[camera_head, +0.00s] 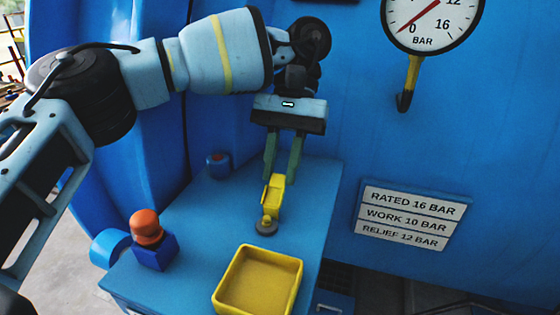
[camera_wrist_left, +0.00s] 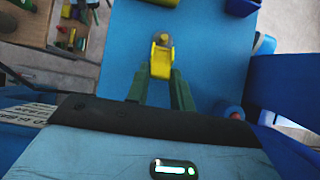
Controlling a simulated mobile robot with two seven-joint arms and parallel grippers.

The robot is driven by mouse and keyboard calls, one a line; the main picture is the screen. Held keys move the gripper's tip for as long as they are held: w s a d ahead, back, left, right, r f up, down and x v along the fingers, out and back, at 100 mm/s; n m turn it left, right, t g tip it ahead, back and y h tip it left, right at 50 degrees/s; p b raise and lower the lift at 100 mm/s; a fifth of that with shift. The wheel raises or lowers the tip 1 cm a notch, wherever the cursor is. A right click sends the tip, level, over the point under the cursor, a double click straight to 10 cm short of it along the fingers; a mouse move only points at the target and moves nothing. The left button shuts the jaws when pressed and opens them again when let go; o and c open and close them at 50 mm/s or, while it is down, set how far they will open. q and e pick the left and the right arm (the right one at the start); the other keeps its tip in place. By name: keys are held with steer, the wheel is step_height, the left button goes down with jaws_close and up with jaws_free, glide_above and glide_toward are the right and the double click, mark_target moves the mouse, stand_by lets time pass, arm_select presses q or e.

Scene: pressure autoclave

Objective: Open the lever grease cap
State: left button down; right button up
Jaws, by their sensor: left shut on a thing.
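The yellow lever (camera_head: 273,193) of the grease cap stands on the blue bench top, with a small round grey end (camera_head: 266,228) at its near side. My left gripper (camera_head: 280,180) reaches down from above with its two green fingers on either side of the lever's far end, shut on it. In the left wrist view the yellow lever (camera_wrist_left: 160,62) sits between the green fingertips (camera_wrist_left: 159,76), with the round end beyond them. The fingers hide part of the lever's sides. My right gripper is not in view.
A yellow tray (camera_head: 222,292) stands at the bench's front. An orange-topped blue block (camera_head: 152,253) is to the left, and a small blue knob with a red top (camera_head: 217,166) is further back. A pressure gauge (camera_head: 431,18) and rating plates (camera_head: 411,215) are on the right.

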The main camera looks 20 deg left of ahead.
arm_select(q)
steer(key=shift+w, duration=0.1)
stand_by(0.4)
steer(key=c, duration=1.2)
jaws_free()
steer(key=shift+r, duration=0.95)
steer(key=s+d+r, duration=0.1)
steer(key=s+d, duration=0.1)
steer(key=s, duration=0.5)
steer(key=s+d+r, duration=0.2)
steer(key=s, duration=0.6)
steer(key=shift+s+b, duration=0.25)
steer(key=shift+b, duration=0.05)
